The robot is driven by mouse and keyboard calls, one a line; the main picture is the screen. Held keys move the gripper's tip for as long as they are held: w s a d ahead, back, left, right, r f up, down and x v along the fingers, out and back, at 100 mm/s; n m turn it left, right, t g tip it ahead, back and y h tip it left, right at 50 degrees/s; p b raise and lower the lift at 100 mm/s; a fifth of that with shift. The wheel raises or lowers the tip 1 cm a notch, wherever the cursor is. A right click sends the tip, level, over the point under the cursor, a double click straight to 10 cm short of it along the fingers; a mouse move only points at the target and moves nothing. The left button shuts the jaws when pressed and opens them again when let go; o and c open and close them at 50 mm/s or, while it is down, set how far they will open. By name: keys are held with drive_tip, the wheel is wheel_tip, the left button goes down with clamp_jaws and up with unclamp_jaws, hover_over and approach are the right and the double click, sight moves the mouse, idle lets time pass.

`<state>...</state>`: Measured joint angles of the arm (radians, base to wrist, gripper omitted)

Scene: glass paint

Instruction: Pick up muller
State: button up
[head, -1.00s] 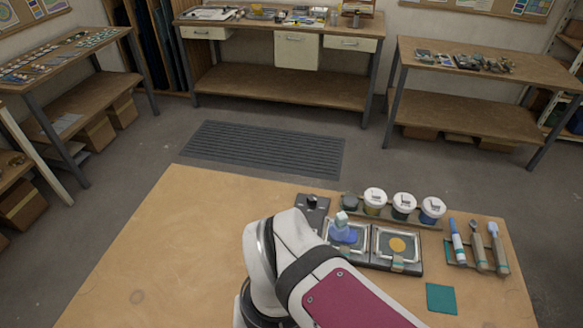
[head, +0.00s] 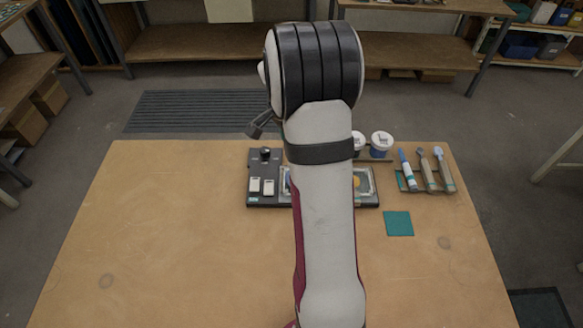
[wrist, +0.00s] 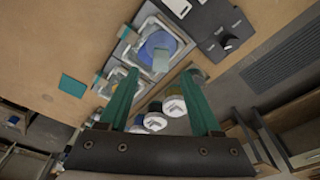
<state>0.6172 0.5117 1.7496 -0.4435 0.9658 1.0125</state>
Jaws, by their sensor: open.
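The gripper looks apart from the muller, but the exact distance is hard to tell.
Lidded jars (head: 381,143) stand behind the slabs. Brush-like tools (head: 427,170) lie in a holder at the right. A teal square (head: 398,223) lies in front of it. The black control panel (head: 264,174) is left of my arm. The table's left side is clear.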

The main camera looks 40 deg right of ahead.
drive_tip(key=f, duration=0.7)
drive_tip(key=shift+d, duration=0.25)
drive_tip(key=shift+r, duration=0.15)
clamp_jaws()
